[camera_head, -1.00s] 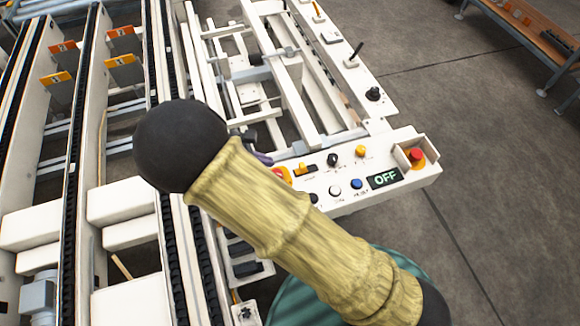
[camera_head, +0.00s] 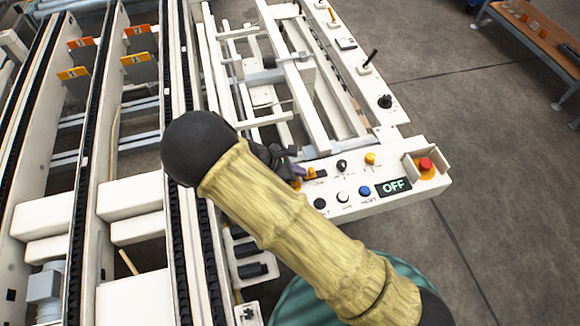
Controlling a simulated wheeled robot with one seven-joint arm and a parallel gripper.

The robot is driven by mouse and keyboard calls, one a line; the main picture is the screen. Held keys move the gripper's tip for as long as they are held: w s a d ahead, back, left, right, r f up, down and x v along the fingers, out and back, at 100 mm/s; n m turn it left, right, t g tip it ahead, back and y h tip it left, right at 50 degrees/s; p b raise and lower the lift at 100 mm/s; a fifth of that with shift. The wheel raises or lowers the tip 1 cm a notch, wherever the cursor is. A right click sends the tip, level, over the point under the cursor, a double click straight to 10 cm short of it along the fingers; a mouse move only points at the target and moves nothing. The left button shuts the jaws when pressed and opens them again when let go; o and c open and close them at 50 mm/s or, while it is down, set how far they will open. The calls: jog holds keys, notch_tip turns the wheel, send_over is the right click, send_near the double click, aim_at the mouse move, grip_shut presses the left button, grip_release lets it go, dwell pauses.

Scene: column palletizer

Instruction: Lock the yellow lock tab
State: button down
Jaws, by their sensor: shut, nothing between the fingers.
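A small yellow tab (camera_head: 311,171) sits by a black slot on the white control panel (camera_head: 328,206), near its left end. It looks like the lock tab, but its locked or unlocked position is too small to tell. My gripper (camera_head: 294,168) is dark, shut and empty, just left of the tab at the panel's left edge. Whether it touches the tab is unclear. My arm's black joint and tan sleeve hide part of the gripper and the panel's near left corner. An orange part (camera_head: 297,184) shows only partly below my gripper.
The panel also has a yellow knob (camera_head: 370,157), a black knob (camera_head: 342,166), a blue button (camera_head: 365,191), an OFF display (camera_head: 394,187) and a boxed red button (camera_head: 425,164). Conveyor rails stand left. A wooden bench (camera_head: 540,38) is at upper right; the floor between is clear.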

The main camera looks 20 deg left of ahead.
aim_at(311, 170)
jog(key=shift+d+f, duration=0.1)
jog(key=shift+w+d+p, duration=0.15)
jog(key=shift+w+d, duration=0.3)
jog(key=shift+d, duration=0.3)
jog(key=shift+w+d+p, duration=0.15)
jog(key=shift+w+d, duration=0.3)
jog(key=shift+d, duration=0.25)
jog(key=shift+a+r+p, duration=0.2)
jog(key=shift+r+p, duration=0.25)
jog(key=p+v, duration=0.5)
jog(key=v, duration=0.3)
jog(key=shift+s+a+r, duration=0.15)
jog(key=shift+s+a, duration=0.15)
jog(key=shift+s, duration=0.05)
jog(key=shift+s+a+r+p, duration=0.15)
jog(key=shift+a+p, duration=0.1)
jog(key=shift+p, duration=0.1)
